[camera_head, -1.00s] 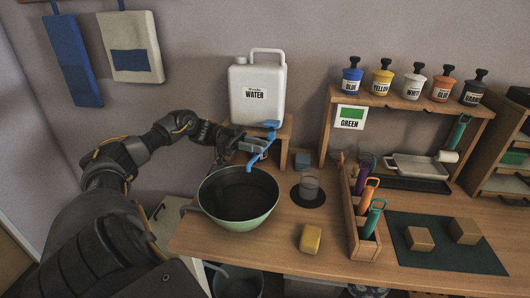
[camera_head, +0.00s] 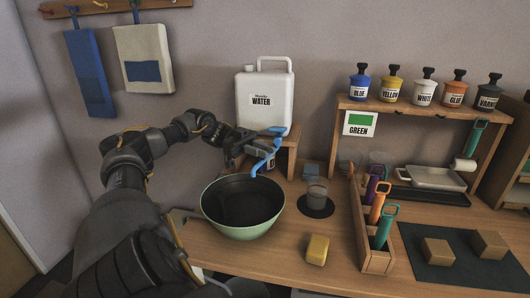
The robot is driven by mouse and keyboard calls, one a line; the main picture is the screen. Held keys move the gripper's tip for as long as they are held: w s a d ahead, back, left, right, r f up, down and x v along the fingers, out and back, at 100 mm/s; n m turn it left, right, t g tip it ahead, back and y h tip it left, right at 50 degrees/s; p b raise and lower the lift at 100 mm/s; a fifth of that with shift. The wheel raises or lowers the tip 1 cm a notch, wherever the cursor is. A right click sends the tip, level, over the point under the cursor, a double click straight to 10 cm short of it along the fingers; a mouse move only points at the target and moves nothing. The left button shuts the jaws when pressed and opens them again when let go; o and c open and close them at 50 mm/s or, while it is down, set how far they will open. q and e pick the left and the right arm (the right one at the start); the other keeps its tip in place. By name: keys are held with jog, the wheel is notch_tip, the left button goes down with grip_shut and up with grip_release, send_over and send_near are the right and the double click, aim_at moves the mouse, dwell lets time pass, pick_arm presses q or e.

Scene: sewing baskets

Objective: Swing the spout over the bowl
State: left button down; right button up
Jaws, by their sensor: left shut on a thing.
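The blue spout (camera_head: 265,157) sticks out from the foot of the white water jug (camera_head: 264,98), which stands on a small wooden stand. The spout slants down and left, and its lower end shows over the back part of the green bowl (camera_head: 216,219). The bowl is dark inside and sits on the table below. My left gripper (camera_head: 248,147) comes in from the left and is shut on the spout near its middle. Its fingertips are small and partly hidden. My right gripper is out of view.
A wooden holder (camera_head: 374,262) with coloured-handled tools stands farther right. A shelf (camera_head: 420,109) carries several labelled paint bottles.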

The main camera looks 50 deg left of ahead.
pick_arm(q)
jog(key=shift+f, duration=0.3)
jog(key=c, duration=1.5)
grip_release()
jog(key=shift+o, duration=0.8)
jog(key=shift+r, duration=0.15)
